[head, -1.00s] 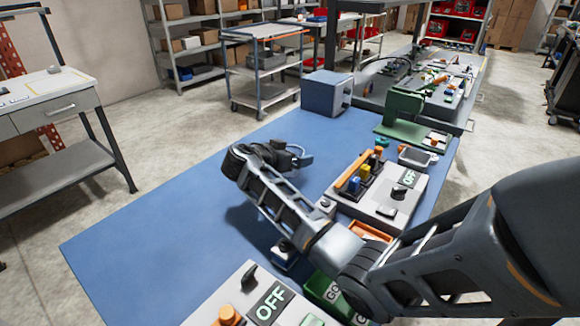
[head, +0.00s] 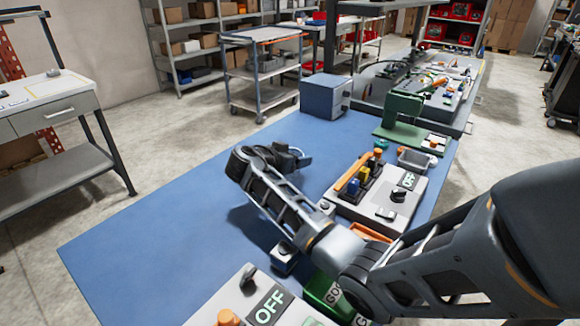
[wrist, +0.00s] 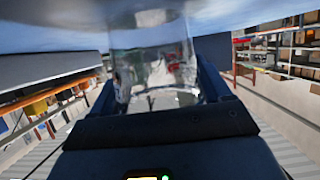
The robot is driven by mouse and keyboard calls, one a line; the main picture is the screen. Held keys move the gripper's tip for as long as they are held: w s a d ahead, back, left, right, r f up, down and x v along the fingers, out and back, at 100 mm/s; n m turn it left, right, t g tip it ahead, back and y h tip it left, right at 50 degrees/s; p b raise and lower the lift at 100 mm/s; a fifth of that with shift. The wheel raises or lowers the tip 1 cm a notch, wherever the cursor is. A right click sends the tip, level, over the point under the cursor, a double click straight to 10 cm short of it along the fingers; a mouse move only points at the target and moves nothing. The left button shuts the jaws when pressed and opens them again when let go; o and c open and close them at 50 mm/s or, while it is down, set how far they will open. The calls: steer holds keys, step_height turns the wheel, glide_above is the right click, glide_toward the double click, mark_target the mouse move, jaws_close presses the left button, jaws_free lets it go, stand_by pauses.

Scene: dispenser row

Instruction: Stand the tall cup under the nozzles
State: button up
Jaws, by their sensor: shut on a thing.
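My gripper (head: 300,158) is held over the blue tabletop, left of the grey panel with coloured parts. In the wrist view, a clear see-through cup (wrist: 155,60) stands between the two dark fingers of my gripper (wrist: 158,88), which are shut on it. Its upper part runs up against a blurred pale shape at the top of that picture. The cup is hard to make out in the head view. I cannot make out any nozzles for certain.
A grey panel (head: 365,212) with coloured parts lies right of my gripper. Another OFF panel (head: 232,292) is in front. The blue tabletop (head: 165,225) is clear at left.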

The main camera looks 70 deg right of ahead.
steer(key=shift+r+p, duration=0.3)
steer(key=shift+r, duration=0.25)
steer(key=s+d+r+p, duration=0.2)
steer(key=s+d+r, duration=0.2)
steer(key=s+r, duration=0.6)
steer(key=shift+s+d, duration=0.25)
steer(key=shift+s, duration=0.15)
